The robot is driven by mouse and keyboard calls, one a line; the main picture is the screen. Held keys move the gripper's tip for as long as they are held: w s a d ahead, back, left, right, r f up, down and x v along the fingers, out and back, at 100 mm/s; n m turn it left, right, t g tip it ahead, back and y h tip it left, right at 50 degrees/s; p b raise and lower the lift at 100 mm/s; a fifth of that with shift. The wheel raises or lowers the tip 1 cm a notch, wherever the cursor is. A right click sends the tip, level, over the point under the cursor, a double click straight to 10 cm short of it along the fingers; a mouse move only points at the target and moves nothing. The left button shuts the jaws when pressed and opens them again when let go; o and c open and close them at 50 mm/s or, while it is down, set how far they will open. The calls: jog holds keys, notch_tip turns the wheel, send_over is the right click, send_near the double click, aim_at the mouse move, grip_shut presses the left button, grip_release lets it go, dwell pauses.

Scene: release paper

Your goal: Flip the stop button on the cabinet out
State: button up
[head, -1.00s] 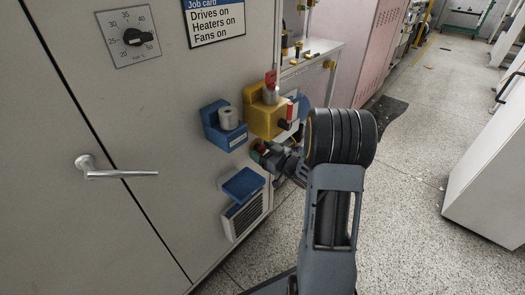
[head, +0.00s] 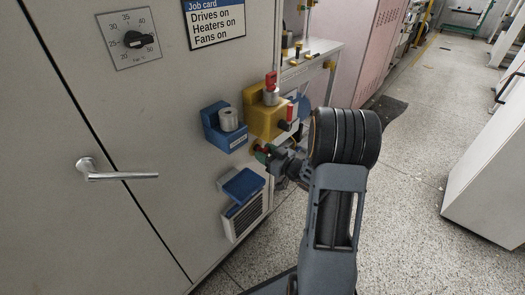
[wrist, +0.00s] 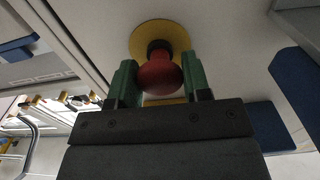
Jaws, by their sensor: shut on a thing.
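The stop button is a red mushroom knob (wrist: 158,76) on a dark stem over a round yellow plate (wrist: 160,36), fixed to the cabinet (head: 140,110). In the wrist view the green fingers of my gripper (wrist: 160,82) stand on both sides of the red knob and are shut on it. In the head view my gripper (head: 268,156) is at the cabinet front, below the yellow box. The button is mostly hidden there behind the gripper, with only a little red showing.
A yellow box (head: 262,118) with a red switch is just above my gripper. A blue box with a grey knob (head: 228,119) is left of it, and a blue flap (head: 242,185) is below. A door handle (head: 118,175) juts out at left. Open floor (head: 410,190) lies right.

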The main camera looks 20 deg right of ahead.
jog(key=o, duration=0.9)
jog(key=shift+s+d, duration=0.15)
jog(key=shift+s, duration=0.05)
jog(key=o, duration=0.4)
jog(key=shift+c, duration=0.2)
jog(key=p+v, duration=0.3)
jog(key=v, duration=1)
jog(key=shift+s, duration=0.35)
